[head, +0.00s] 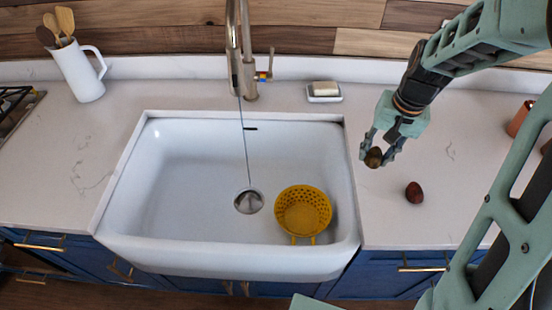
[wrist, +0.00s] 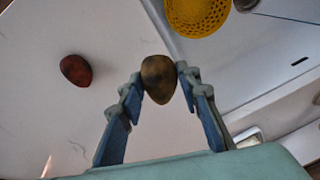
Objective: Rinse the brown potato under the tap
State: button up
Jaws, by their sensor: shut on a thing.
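My gripper (head: 379,153) is shut on the brown potato (head: 374,157), near the right rim of the sink. In the wrist view the potato (wrist: 158,79) sits between the two fingertips, brown with darker patches. The tap (head: 241,60) stands behind the sink, and a thin stream of water falls from it toward the drain (head: 248,201). The white sink (head: 180,180) is to the left of my gripper.
A reddish potato (head: 414,192) lies on the counter right of the sink and also shows in the wrist view (wrist: 76,70). A yellow colander (head: 303,211) stands in the sink's right part. A soap dish (head: 324,97) is behind the sink. A utensil jug (head: 77,72) stands at left.

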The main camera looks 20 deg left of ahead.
jog(key=s+a+f+n+t+y+b, duration=0.1)
jog(key=s+a+y+b, duration=0.15)
jog(key=a+b, duration=0.75)
jog(key=s+a+n+t+y+b, duration=0.15)
jog(key=s+a+b, duration=0.3)
jog(key=a, duration=0.95)
jog(key=w+a+f+p, duration=0.3)
jog(key=w+a, duration=0.4)
jog(key=a, duration=0.5)
jog(key=shift+g, duration=0.45)
jog(key=shift+d, duration=0.1)
